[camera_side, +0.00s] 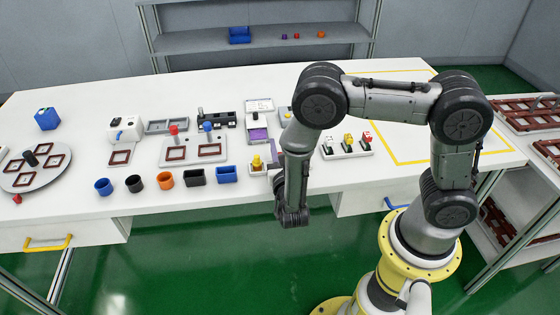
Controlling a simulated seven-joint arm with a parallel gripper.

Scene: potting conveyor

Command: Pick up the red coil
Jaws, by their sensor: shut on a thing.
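My gripper (281,211) is at the low end of my arm, at the front edge of the white table, left of my forearm. Its fingers are small and dark and mostly hidden by my wrist. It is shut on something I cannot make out. I cannot clearly identify the red coil. A small red thing (17,199) is at the table's left front edge.
Blue (103,187), black (134,184) and orange (166,179) cups and rectangular bins (195,177) line the front of the white table (235,202). Left is a round plate (22,181) with brown frames. A rack of small parts (347,149) is right of my wrist.

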